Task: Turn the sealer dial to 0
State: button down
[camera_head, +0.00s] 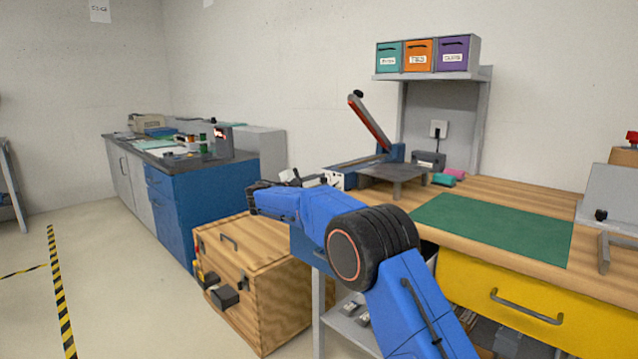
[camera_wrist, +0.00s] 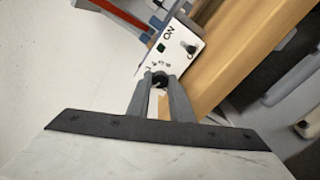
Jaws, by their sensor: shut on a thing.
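The sealer (camera_head: 386,153) stands at the left end of the wooden bench, with a blue body and its red-edged arm raised. Its white front panel (camera_head: 336,180) faces my gripper (camera_head: 308,180). In the wrist view the panel (camera_wrist: 176,45) carries an "ON" label, a small dark green square and a metal toggle (camera_wrist: 190,48). At its lower end my gripper (camera_wrist: 160,82) is shut on the dark dial (camera_wrist: 160,76). Small marks ring the dial, but the fingers partly cover it. I cannot read its setting.
A grey plate (camera_head: 395,174) sits beside the sealer, with a green mat (camera_head: 494,229) to its right. A wooden crate (camera_head: 265,290) stands below my arm. A blue cabinet (camera_head: 205,206) is on the left. Open floor lies at the lower left.

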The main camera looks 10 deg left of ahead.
jog(key=shift+f+n, duration=0.1)
jog(key=shift+n, duration=1.7)
jog(key=c, duration=1.6)
grip_release()
jog(key=shift+a, duration=0.1)
jog(key=shift+s, duration=0.1)
